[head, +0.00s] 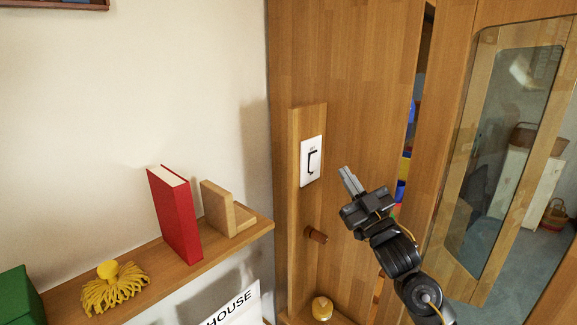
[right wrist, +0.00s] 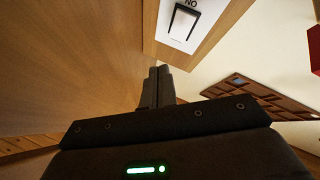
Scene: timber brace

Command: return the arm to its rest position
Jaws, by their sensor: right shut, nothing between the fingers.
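My right gripper (head: 348,179) is shut and empty in the head view. It is in front of the wooden wall panel, just right of and below a white plate with a black-outlined switch (head: 312,160). The plate is mounted on an upright timber board (head: 294,200). In the right wrist view my shut fingers (right wrist: 157,86) point toward the wood, and the white plate (right wrist: 184,20) shows above them, apart from the fingers. A short brown peg (head: 316,235) sticks out of the board lower down. My left gripper is not in view.
A shelf (head: 222,245) at left holds a red book (head: 176,215), a wooden bookend (head: 222,208), a yellow mop-like item (head: 115,288) and a green box (head: 20,295). A yellow round object (head: 322,308) sits low by the board. A glazed door (head: 505,150) is at right.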

